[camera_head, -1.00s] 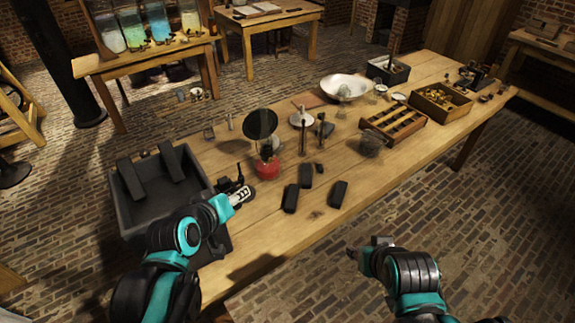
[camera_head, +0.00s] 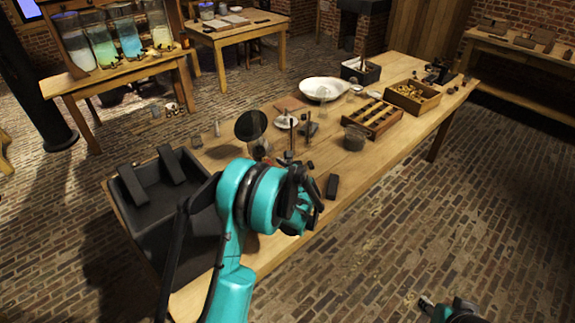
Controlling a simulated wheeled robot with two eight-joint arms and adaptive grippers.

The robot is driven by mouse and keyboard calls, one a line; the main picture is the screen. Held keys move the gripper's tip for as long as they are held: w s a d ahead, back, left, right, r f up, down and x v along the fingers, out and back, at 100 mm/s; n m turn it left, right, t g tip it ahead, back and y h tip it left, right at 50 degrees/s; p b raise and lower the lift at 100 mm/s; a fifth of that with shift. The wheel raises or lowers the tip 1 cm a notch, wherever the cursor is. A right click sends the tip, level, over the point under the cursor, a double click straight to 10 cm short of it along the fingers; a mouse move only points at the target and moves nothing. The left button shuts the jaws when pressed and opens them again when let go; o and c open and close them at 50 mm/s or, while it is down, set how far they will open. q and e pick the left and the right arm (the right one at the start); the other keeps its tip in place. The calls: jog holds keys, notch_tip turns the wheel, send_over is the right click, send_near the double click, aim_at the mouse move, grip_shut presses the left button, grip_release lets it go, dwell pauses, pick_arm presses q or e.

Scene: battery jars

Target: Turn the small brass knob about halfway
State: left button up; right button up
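I cannot make out a small brass knob in the head view. A lamp-like piece with a dark round disc (camera_head: 251,125) stands on the long wooden table (camera_head: 215,156); its lower part is hidden behind my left arm. My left gripper (camera_head: 303,212) is in front of it, over the near side of the table. Its fingers are dark, overlapped by the wrist and pointing partly away, so I cannot tell whether they are open or shut or touch anything. My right gripper (camera_head: 427,306) only just shows at the bottom edge, low over the floor and away from the table.
A black trough (camera_head: 140,225) stands at the table's left end. A dark block (camera_head: 332,187) lies right of my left gripper. Thin upright rods, a mesh cup (camera_head: 355,138), a slotted wooden rack (camera_head: 372,119) and a white bowl (camera_head: 325,89) stand farther along.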

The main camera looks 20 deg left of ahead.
aim_at(264, 160)
pick_arm(q)
jog(key=b+x, duration=0.1)
jog(key=x, duration=0.2)
jog(key=f+x, duration=0.1)
jog(key=x, duration=0.2)
jog(key=shift+w+f+b, duration=0.15)
jog(key=shift+f+b, duration=0.1)
jog(key=shift+b, duration=0.15)
jog(key=shift+w+a+f, duration=0.15)
jog(key=shift+w+a, duration=0.2)
jog(key=shift+a, duration=0.2)
grip_shut()
